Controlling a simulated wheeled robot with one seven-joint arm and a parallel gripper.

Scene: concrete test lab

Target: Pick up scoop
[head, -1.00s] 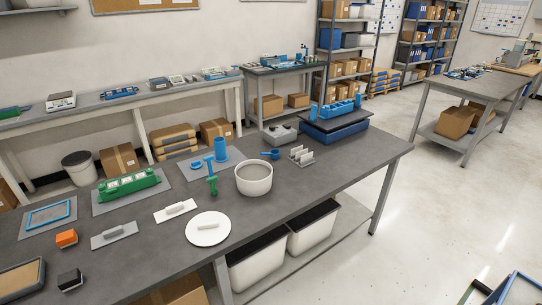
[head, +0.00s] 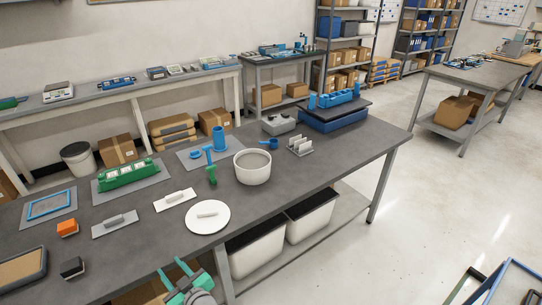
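A small blue scoop (head: 272,143) lies on the dark grey worktable (head: 310,180), just behind the white bowl (head: 252,167) and left of the grey rack with white plates. My gripper (head: 176,268) shows at the bottom edge of the head view, with teal fingers spread apart and nothing visible between them. It is in front of the table's near edge, well away from the scoop. Most of the arm is out of the picture.
Near the scoop stand a grey rack (head: 300,146), a grey device (head: 279,124) and a blue cylinder (head: 218,138). A green tool (head: 212,173) stands left of the bowl. A round white float (head: 208,217) lies near the front edge.

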